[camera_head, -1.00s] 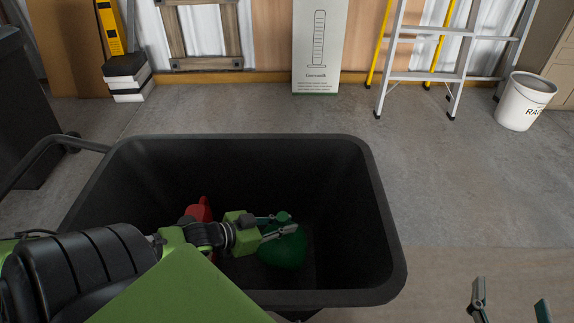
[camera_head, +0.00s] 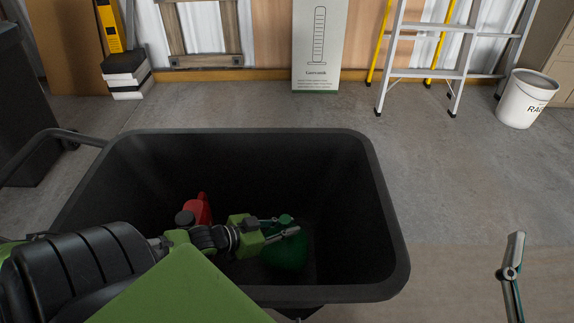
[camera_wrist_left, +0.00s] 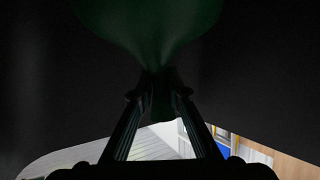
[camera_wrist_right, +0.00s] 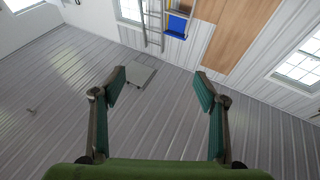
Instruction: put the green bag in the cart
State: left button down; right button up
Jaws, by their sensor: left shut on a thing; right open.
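The green bag (camera_head: 287,254) is inside the black cart (camera_head: 385,225), towards the right half of its tub. My left gripper (camera_head: 284,226) reaches over the cart's near left side and is shut on the neck of the bag. In the left wrist view the bag (camera_wrist_left: 150,28) is dark and its gathered neck is between the fingertips (camera_wrist_left: 160,95). I cannot tell whether the bag touches the cart's floor. My right gripper is open and empty in the right wrist view (camera_wrist_right: 160,85); part of it shows right of the cart in the head view.
A red object (camera_head: 203,208) lies in the cart behind my left arm. Beyond the cart stand a tall white box (camera_head: 317,45), a stepladder (camera_head: 430,75) and a white bucket (camera_head: 525,98). The floor between them and the cart is clear.

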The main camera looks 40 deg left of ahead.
pick_arm(q)
jog(key=c, duration=2)
grip_release()
jog(key=shift+o, duration=0.2)
pick_arm(e)
jog(key=shift+r, duration=0.15)
pick_arm(q)
jog(key=p+v, duration=0.2)
jog(key=v, duration=0.1)
jog(key=shift+s+r, duration=0.15)
jog(key=shift+s, duration=0.05)
jog(key=p+v, duration=0.1)
jog(key=v, duration=0.2)
jog(key=shift+s+a+r+p, duration=0.1)
jog(key=shift+s+a+p, duration=0.05)
jog(key=shift+s+p, duration=0.2)
jog(key=shift+s, duration=0.15)
pick_arm(e)
jog(key=s+d+f+g+h, duration=0.1)
jog(key=f+g, duration=0.4)
jog(key=f, duration=0.4)
jog(key=s+d+f+g+h, duration=0.2)
jog(key=f+g, duration=0.3)
jog(key=f, duration=0.5)
jog(key=shift+s+d+h, duration=0.15)
jog(key=shift+d+h, duration=0.05)
jog(key=shift+h, duration=0.1)
jog(key=shift+f, duration=0.1)
